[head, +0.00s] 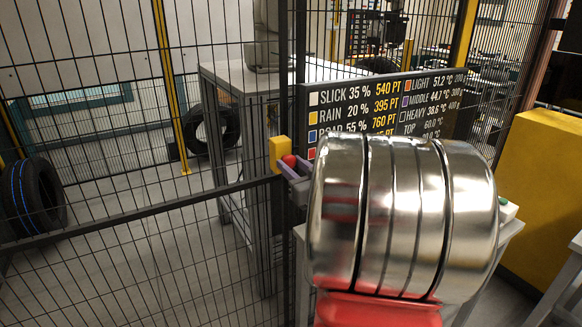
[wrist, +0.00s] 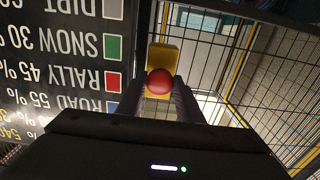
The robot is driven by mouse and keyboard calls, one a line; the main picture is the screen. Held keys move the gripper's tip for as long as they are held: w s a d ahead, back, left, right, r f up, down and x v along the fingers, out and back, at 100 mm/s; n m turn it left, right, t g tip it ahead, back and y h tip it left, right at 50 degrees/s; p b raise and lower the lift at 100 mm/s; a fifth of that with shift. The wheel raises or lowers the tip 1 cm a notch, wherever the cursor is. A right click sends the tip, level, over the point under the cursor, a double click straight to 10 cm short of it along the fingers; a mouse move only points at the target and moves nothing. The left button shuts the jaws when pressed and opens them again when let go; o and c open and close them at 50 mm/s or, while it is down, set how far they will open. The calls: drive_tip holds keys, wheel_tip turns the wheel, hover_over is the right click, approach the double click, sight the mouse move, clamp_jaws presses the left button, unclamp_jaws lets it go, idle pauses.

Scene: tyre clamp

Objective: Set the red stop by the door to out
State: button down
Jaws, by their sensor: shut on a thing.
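The red stop (head: 290,160) is a round red button on a yellow box (head: 276,153), mounted on the dark frame of the mesh fence. In the wrist view the red stop (wrist: 160,82) lies between my fingertips, with the yellow box (wrist: 164,56) behind it. My gripper (head: 291,172) is at the red stop, its purple-grey fingers on either side of it and shut on it. In the wrist view my gripper (wrist: 160,90) shows the same. My shiny arm link hides much of the gripper body in the head view.
A dark sign board (head: 400,100) with price and temperature lines stands right beside the gripper. Mesh fence (head: 120,120) surrounds the stop. A grey table (head: 235,70) and tyres (head: 30,195) are behind the fence. A yellow cabinet (head: 545,190) stands at right.

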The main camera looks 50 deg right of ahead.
drive_tip(key=shift+s+a, duration=0.25)
drive_tip(key=shift+s, duration=0.3)
drive_tip(key=c, duration=1.5)
unclamp_jaws()
drive_tip(key=shift+s, duration=0.1)
drive_tip(key=v, duration=1.3)
drive_tip(key=shift+s+a, duration=0.1)
drive_tip(key=shift+s, duration=0.25)
drive_tip(key=shift+w, duration=0.1)
